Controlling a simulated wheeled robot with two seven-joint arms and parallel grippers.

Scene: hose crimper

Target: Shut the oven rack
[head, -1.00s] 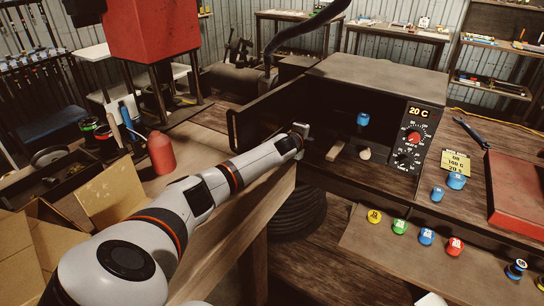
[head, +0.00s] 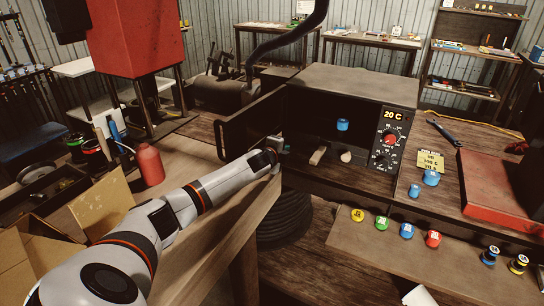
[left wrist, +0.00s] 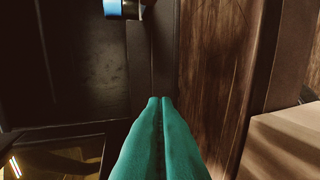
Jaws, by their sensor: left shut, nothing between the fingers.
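The black oven (head: 345,80) stands on the bench with its display at 20 C. Its door (head: 245,122) stands open to the left. A blue-topped piece (head: 342,125) is inside the dark cavity. I cannot clearly make out the rack in the shadow. My left gripper (head: 283,148) is at the oven's front left corner, close to the open door's hinge side. In the left wrist view its green fingers (left wrist: 160,100) are together and empty, over a dark edge beside brown wood. A blue and white piece (left wrist: 122,9) shows at that view's top. My right gripper is out of view.
A wooden block (head: 318,155) and a pale knob-like piece (head: 346,156) are at the oven's front opening. Several coloured caps stand on the lower board (head: 380,250). A red bottle (head: 150,164) and an open cardboard box (head: 100,205) are left of my arm.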

